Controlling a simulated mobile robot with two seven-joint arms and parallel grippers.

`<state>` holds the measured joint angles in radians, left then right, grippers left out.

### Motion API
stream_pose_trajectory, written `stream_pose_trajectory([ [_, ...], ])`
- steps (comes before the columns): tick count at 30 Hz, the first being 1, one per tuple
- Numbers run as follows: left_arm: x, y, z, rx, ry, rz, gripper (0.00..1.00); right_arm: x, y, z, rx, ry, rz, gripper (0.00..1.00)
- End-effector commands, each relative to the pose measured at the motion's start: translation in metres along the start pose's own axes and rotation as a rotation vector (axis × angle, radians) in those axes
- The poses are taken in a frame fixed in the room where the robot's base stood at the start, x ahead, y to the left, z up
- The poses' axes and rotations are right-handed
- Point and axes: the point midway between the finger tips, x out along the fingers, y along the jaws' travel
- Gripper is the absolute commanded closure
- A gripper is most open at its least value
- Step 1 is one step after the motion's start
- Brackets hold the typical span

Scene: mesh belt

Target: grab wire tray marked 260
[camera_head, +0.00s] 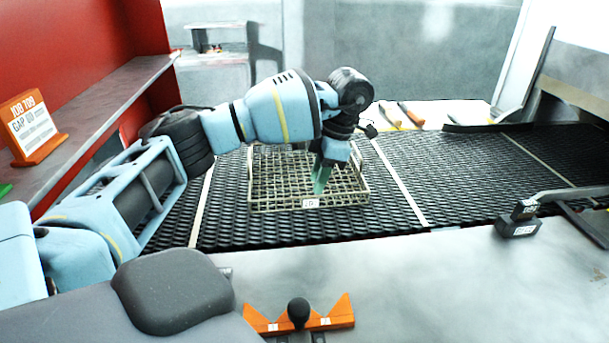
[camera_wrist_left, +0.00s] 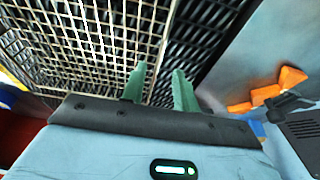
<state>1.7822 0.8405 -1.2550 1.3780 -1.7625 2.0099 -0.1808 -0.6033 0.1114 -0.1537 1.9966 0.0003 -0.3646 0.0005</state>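The wire tray (camera_head: 345,198) is a pale metal grid basket lying on the dark mesh belt, with a small white tag (camera_head: 310,203) on its front wall. The tag's marking is too small to read surely. My left gripper (camera_head: 321,182) reaches down from above at the tray's right half, its green fingers pointing down. In the left wrist view the two fingers (camera_wrist_left: 159,75) stand apart, and the edge of the tray (camera_wrist_left: 90,40) runs between them. I see a gap beside the edge, so the fingers do not look clamped. My right gripper is not in view.
The mesh belt (camera_head: 455,180) with pale cross strips runs left to right. An orange notched block (camera_head: 325,320) and a black block on a lever (camera_head: 517,226) are on the grey front surface. An orange sign (camera_head: 32,125) stands on the left shelf. Orange-handled tools (camera_head: 411,114) lie behind.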

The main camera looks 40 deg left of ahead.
Motion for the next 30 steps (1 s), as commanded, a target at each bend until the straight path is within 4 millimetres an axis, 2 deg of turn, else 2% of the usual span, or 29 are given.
stream_pose_trajectory([
  [7,0.034,0.001,0.0,0.001,0.005,-0.004,0.7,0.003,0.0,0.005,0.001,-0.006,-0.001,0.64],
  [10,0.043,0.001,-0.001,-0.001,0.002,-0.001,0.7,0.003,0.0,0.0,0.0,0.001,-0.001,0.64],
  [20,0.05,0.001,-0.001,-0.001,0.0,0.001,0.7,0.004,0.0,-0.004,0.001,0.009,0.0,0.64],
  [27,0.05,0.001,0.0,0.0,0.0,0.001,0.99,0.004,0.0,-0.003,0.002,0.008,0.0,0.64],
  [30,0.05,0.001,0.0,0.0,0.0,0.001,1.0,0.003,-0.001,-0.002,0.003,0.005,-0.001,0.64],
])
